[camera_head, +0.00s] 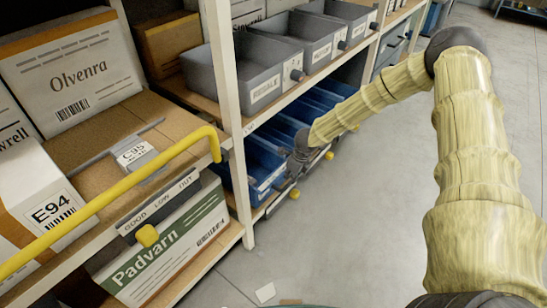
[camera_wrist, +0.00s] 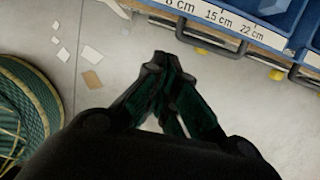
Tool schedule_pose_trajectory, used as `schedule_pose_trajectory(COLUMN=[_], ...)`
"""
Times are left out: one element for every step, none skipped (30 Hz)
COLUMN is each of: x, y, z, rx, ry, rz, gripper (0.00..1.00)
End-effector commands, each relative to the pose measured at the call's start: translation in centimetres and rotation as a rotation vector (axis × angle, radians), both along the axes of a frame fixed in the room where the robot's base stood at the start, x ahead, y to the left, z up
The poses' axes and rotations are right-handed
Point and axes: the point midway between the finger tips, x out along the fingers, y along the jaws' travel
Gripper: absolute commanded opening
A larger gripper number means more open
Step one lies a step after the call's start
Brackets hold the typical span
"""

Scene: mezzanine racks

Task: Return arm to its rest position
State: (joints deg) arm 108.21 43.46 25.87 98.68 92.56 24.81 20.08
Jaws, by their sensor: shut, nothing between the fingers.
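My arm, in a yellowish ribbed sleeve, arches in from the right of the head view and bends down to the left. My gripper (camera_head: 297,168) is at its end, in front of the blue bins on the lower shelf. In the wrist view my gripper (camera_wrist: 163,62) shows dark green and black fingers drawn together at the tips. It is shut and empty, with grey floor beyond the tips. I cannot tell from the head view whether it touches the bin front or shelf edge.
Blue bins (camera_head: 262,166) line the lower shelf, grey bins (camera_head: 240,78) the shelf above. A yellow rail (camera_head: 110,201) guards the left shelf with cartons such as the Olvenra box (camera_head: 78,72). A white upright (camera_head: 228,110) stands near my gripper. The floor (camera_head: 400,150) at right is clear.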

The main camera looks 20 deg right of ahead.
Motion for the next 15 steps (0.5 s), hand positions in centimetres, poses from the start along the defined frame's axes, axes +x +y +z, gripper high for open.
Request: schedule_pose_trajectory(x=[0.0, 0.0, -0.1, -0.1, -0.2, -0.5, -0.8, -1.3, -2.1, -2.9, -3.8, -5.2, -6.3, -7.4, -9.0], y=[0.0, 0.0, 0.0, 0.0, 0.1, 0.3, 0.5, 0.9, 1.5, 1.9, 2.4, 3.2, 3.8, 4.2, 4.9], z=[0.1, 0.1, 0.1, 0.1, 0.0, 0.0, -0.1, -0.3, -0.5, -0.8, -1.1, -1.4, -1.7, -2.0, -2.3], rx=[0.000, 0.000, 0.000, -0.001, -0.003, -0.011, -0.020, -0.031, -0.051, -0.071, -0.093, -0.124, -0.149, -0.175, -0.208], ry=[0.000, 0.000, 0.001, 0.001, 0.002, 0.004, 0.007, 0.012, 0.020, 0.027, 0.034, 0.044, 0.052, 0.059, 0.070], rz=[0.000, 0.000, 0.000, 0.002, 0.008, 0.023, 0.042, 0.069, 0.118, 0.162, 0.214, 0.292, 0.358, 0.427, 0.519], gripper=[0.00, 0.00, 0.00, 0.00, 0.00, 0.00, 0.00, 0.00, 0.00, 0.00, 0.00, 0.00, 0.00, 0.00, 0.00])
